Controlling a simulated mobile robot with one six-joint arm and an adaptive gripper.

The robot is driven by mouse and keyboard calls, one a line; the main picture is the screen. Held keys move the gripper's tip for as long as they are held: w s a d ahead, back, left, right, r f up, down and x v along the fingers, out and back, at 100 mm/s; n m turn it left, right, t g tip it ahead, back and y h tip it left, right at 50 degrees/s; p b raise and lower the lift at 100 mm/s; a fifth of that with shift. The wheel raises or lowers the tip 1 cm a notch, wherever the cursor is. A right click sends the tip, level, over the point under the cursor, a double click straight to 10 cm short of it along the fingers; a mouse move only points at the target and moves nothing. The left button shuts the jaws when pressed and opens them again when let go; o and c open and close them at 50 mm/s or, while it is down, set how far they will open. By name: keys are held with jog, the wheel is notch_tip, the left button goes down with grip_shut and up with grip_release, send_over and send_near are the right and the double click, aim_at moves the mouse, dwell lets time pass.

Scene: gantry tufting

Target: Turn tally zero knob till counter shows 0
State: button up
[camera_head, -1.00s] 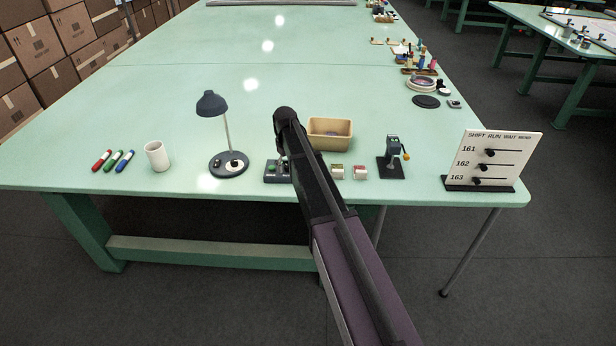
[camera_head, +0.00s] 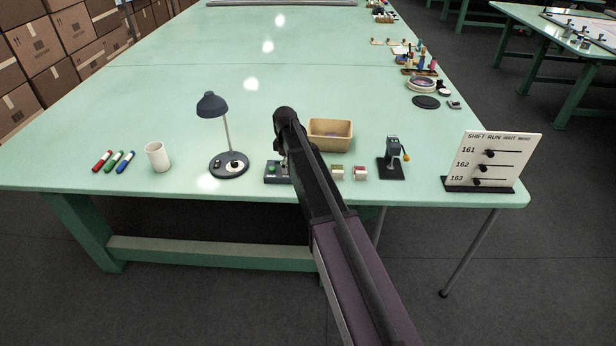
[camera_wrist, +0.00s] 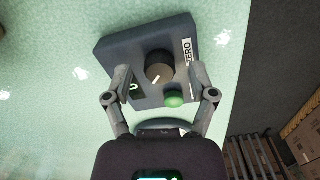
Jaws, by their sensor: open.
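The tally box is a dark box (camera_head: 270,179) at the table's front edge, partly behind my arm in the head view. In the wrist view it carries a round dark zero knob (camera_wrist: 159,66) with a pale pointer line, a white ZERO label (camera_wrist: 187,52), a green button (camera_wrist: 174,99) and a small counter window (camera_wrist: 136,89). A pale digit shows in the window, perhaps a 0, partly beside my left finger. My gripper (camera_wrist: 160,73) is open, its fingers on either side of the knob with gaps visible. Contact with the box cannot be told.
A desk lamp (camera_head: 212,104) stands left of the box, with a white mug (camera_head: 157,156) and markers further left. A tan bin (camera_head: 345,127) is behind to the right. Two small boxes, a black stand (camera_head: 391,172) and a shift board (camera_head: 495,158) are to the right.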

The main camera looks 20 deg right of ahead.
jog(key=shift+r+p, duration=6.6)
jog(key=shift+r, duration=0.35)
jog(key=s+r+m+p, duration=0.2)
jog(key=s+m, duration=0.8)
jog(key=s, duration=1.6)
jog(key=shift+r+m+p, duration=0.3)
jog(key=shift+r, duration=0.05)
jog(key=shift+s, duration=0.1)
jog(key=shift+s+d+m, duration=0.1)
jog(key=shift+s+m, duration=0.5)
jog(key=shift+s, duration=0.95)
